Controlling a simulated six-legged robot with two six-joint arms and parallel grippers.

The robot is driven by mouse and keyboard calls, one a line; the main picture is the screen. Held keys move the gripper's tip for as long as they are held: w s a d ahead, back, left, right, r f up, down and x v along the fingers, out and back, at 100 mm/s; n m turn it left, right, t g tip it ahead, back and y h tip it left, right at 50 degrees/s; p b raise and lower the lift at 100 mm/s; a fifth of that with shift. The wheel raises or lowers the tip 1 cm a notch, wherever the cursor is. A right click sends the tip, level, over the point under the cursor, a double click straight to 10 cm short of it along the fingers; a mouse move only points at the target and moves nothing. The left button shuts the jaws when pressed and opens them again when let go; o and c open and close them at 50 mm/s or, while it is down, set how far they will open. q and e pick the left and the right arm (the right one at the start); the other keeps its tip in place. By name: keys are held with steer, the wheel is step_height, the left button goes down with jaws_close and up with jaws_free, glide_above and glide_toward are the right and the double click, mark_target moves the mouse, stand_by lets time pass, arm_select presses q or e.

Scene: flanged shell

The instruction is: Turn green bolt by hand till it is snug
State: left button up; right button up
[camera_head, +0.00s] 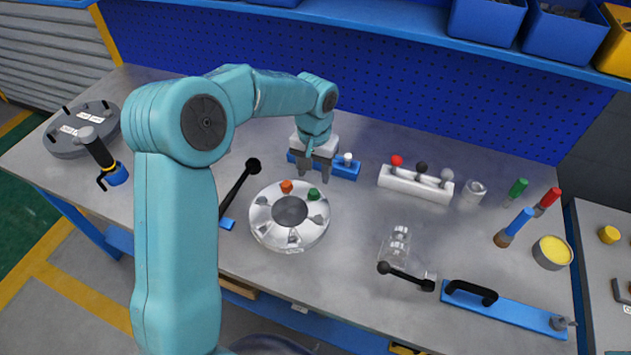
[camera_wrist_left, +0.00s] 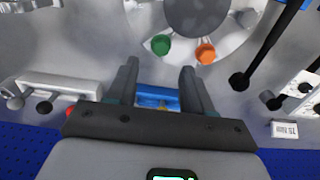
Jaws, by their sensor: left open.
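The green bolt (camera_head: 313,193) sits on the upper right part of the silver flanged shell's ring (camera_head: 262,226). It also shows in the left wrist view (camera_wrist_left: 161,45), beyond the fingertips. An orange bolt (camera_head: 286,186) sits beside it on the same ring, and shows in the wrist view too (camera_wrist_left: 206,53). My left gripper (camera_head: 313,178) is open, with nothing between its fingers. It points down just behind the green bolt, apart from it. In the wrist view its two fingers (camera_wrist_left: 160,80) stand wide apart. My right gripper is in neither view.
A blue holder (camera_head: 345,170) lies behind the gripper. A white rack with red, black and grey knobs (camera_head: 415,187) stands to the right. A black-handled bar (camera_head: 238,187) lies left of the shell. Screwdrivers (camera_head: 515,228) and a yellow-filled tin (camera_head: 552,252) stand far right.

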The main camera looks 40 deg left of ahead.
mark_target(315, 190)
arm_select(q)
steer(key=f, duration=0.5)
steer(key=shift+w+a+p, duration=0.15)
steer(key=shift+a+p, duration=0.1)
steer(key=shift+p, duration=0.05)
steer(key=shift+d+f, duration=0.15)
steer(key=shift+f, duration=0.4)
jaws_close()
